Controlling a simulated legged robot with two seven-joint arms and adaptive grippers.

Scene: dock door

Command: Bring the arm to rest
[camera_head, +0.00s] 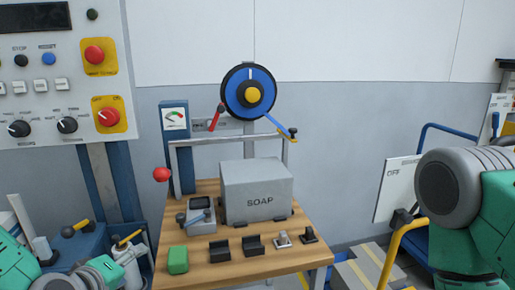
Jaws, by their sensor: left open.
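My left arm shows as green and grey parts in the bottom left corner. My left gripper (90,272) is low there, left of the wooden table (218,274) and apart from it; it is open, and its fingers are hard to make out. I see nothing held in it. My right arm, with a large grey joint and green links, fills the right edge; its gripper is out of view.
A blue reel (248,91) stands above. A control panel (55,75) is at the left, a yellow rail (397,250) at the right.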

